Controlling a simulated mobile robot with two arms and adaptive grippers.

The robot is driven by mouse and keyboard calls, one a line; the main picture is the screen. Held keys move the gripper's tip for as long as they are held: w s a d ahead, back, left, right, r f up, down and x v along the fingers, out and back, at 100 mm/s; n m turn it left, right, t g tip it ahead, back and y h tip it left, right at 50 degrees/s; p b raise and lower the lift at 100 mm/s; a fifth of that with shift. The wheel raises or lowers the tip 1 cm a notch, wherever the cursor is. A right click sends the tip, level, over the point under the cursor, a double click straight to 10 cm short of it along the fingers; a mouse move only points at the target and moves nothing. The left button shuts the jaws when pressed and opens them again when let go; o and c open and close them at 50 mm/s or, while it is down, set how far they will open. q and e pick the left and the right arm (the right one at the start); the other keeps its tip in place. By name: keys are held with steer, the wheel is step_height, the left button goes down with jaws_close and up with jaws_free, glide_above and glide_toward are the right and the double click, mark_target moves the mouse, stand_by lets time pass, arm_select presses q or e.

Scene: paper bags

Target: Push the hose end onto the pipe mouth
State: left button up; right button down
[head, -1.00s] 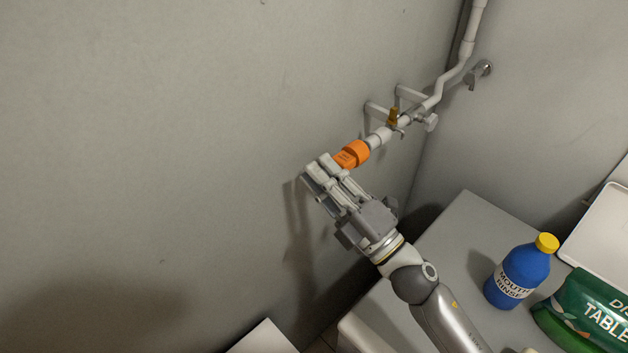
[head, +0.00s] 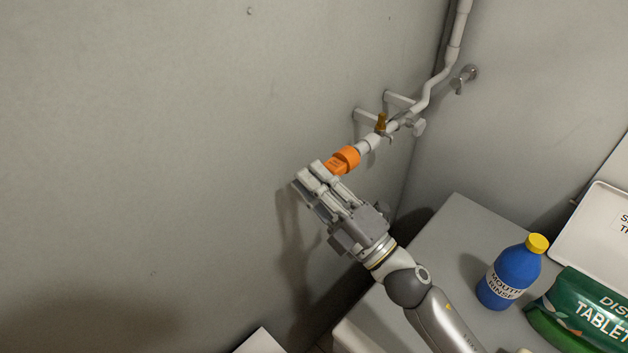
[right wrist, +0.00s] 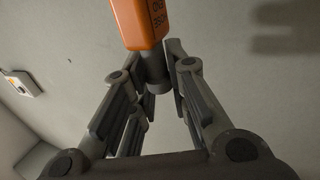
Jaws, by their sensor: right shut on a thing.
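The orange hose end (head: 343,160) is at the lower end of the white wall pipe (head: 369,143), in line with it. It appears to meet the pipe mouth, but I cannot tell how far on it sits. My right gripper (head: 318,172) is shut on the hose end from below left. In the right wrist view the orange part (right wrist: 141,22) is at the top, with a grey stub (right wrist: 154,72) under it between the finger pads. The rest of the hose is not clear in view. My left gripper is not in view.
The pipe carries a brass-coloured valve (head: 381,122) and stands close to the grey wall on brackets. A metal tap (head: 465,78) is on the adjoining wall. At right, a counter (head: 440,240) bears a blue mouth rinse bottle (head: 511,276), a green bag (head: 580,310) and a white tray (head: 590,235).

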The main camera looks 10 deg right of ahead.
steer(key=shift+w+d, duration=0.55)
steer(key=shift+d, duration=0.25)
steer(key=shift+w+d, duration=0.55)
steer(key=shift+d, duration=0.25)
stand_by(0.5)
steer(key=c, duration=1.3)
jaws_free()
steer(key=shift+b, duration=0.3)
steer(key=shift+s+d+f, duration=0.15)
steer(key=shift+s+f, duration=0.05)
steer(key=shift+f, duration=0.05)
steer(key=b+v, duration=0.2)
steer(key=v, duration=0.2)
steer(key=shift+s+d, duration=0.1)
steer(key=shift+s, duration=0.1)
steer(key=shift+s, duration=0.1)
steer(key=v, duration=1.2)
